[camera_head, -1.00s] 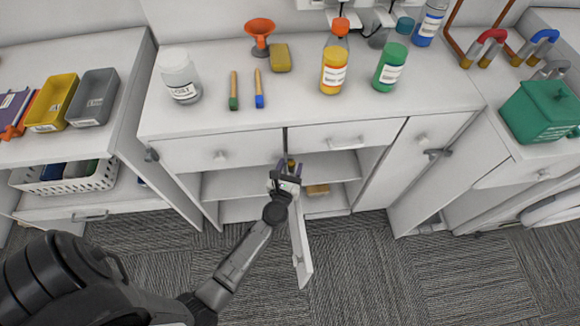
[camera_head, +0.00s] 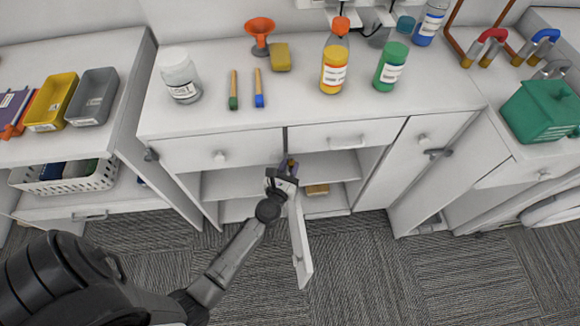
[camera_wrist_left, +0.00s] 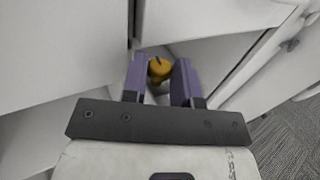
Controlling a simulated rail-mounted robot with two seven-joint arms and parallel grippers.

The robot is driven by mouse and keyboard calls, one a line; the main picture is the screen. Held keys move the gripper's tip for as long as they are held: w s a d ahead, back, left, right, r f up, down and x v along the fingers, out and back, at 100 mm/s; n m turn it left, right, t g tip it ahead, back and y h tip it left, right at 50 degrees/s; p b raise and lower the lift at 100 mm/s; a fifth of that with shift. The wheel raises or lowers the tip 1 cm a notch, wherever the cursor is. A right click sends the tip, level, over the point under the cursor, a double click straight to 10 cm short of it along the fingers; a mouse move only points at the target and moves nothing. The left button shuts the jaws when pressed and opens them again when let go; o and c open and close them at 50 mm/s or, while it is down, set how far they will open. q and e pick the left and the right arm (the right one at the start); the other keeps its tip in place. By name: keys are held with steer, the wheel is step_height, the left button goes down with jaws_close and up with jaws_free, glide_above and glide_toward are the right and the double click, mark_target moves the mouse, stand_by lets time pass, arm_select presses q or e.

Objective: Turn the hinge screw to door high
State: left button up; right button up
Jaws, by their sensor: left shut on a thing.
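The hinge screw (camera_wrist_left: 160,68) is a small yellow-orange knob with a dark mark on top, seen between the purple fingers in the left wrist view. My left gripper (camera_wrist_left: 158,80) is shut on it, one finger on each side. In the head view my left gripper (camera_head: 289,165) is at the top of the open cabinet door (camera_head: 301,240), just below the drawer fronts, and the screw is mostly hidden by the fingers. The door stands swung out from the cabinet, edge towards the camera. My right gripper is not in view.
The countertop (camera_head: 215,115) above holds a white jar (camera_head: 180,78), two brushes, a sponge, a funnel and several bottles. A handled drawer (camera_head: 345,137) is close above the gripper. An open shelf (camera_head: 235,185) lies behind it. The carpet (camera_head: 370,270) in front is clear.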

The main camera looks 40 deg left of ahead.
arm_select(q)
steer(key=m+h, duration=0.1)
steer(key=h, duration=0.1)
steer(key=shift+a+f+m+t+h+b, duration=0.1)
steer(key=shift+a+m+t+h+b, duration=0.05)
steer(key=shift+m+t+h+b, duration=0.2)
steer(key=shift+a+m+h+b, duration=0.2)
steer(key=shift+m+h+b, duration=1.3)
steer(key=shift+h, duration=0.9)
steer(key=shift+a+m+h+b, duration=0.2)
steer(key=shift+m+h+b, duration=1.25)
steer(key=shift+h, duration=0.9)
steer(key=shift+m, duration=0.3)
steer(key=o, duration=0.9)
